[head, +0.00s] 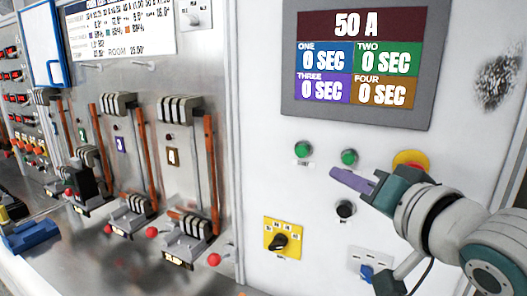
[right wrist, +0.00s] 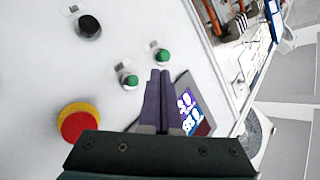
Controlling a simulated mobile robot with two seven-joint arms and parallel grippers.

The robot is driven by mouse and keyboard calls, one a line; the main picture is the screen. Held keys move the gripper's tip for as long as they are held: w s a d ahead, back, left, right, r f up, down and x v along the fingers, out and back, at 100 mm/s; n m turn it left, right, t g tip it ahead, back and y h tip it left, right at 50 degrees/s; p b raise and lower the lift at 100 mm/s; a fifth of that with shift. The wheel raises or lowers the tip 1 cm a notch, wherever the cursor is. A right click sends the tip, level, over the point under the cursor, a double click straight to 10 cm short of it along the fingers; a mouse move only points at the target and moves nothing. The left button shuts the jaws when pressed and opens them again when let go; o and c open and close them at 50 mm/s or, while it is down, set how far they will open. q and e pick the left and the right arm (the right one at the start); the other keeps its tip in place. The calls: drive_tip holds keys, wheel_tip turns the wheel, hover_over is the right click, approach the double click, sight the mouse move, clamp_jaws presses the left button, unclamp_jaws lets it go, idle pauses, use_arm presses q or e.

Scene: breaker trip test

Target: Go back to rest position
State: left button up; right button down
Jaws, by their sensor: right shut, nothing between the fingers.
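My right gripper (head: 340,176) is shut and empty in front of the white control panel (head: 270,150) in the head view. Its purple fingers lie together, just below two green buttons, the left one (head: 303,149) and the right one (head: 349,157). In the right wrist view the shut fingers (right wrist: 160,75) point towards the panel, with the green buttons close by. I cannot tell whether the fingertips touch the panel. My left gripper is not in view.
A display (head: 365,60) reads 50 A and 0 SEC in all coloured fields. A red and yellow emergency button (head: 411,158) is behind my right gripper. A black knob (head: 345,209) and a yellow rotary switch (head: 282,240) sit below. Breakers (head: 185,235) stand at the left.

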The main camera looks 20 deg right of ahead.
idle(0.7)
drive_tip(key=s+a+f+n+g+y, duration=0.1)
drive_tip(key=s+a+f+n+g, duration=0.25)
drive_tip(key=s, duration=0.45)
drive_tip(key=s+a+f+n+g, duration=0.3)
drive_tip(key=s+f+g, duration=0.15)
drive_tip(key=s, duration=0.45)
drive_tip(key=s+a+f+n+g+y, duration=0.1)
drive_tip(key=s+a+f+n+g, duration=0.3)
drive_tip(key=s, duration=0.4)
wheel_tip(320, 180, up, 14)
drive_tip(key=d+p, duration=0.1)
drive_tip(key=p, duration=1.2)
drive_tip(key=shift+d+f+g+h, duration=0.2)
drive_tip(key=shift+g+h, duration=0.1)
drive_tip(key=shift+g, duration=0.1)
drive_tip(key=shift+w, duration=0.1)
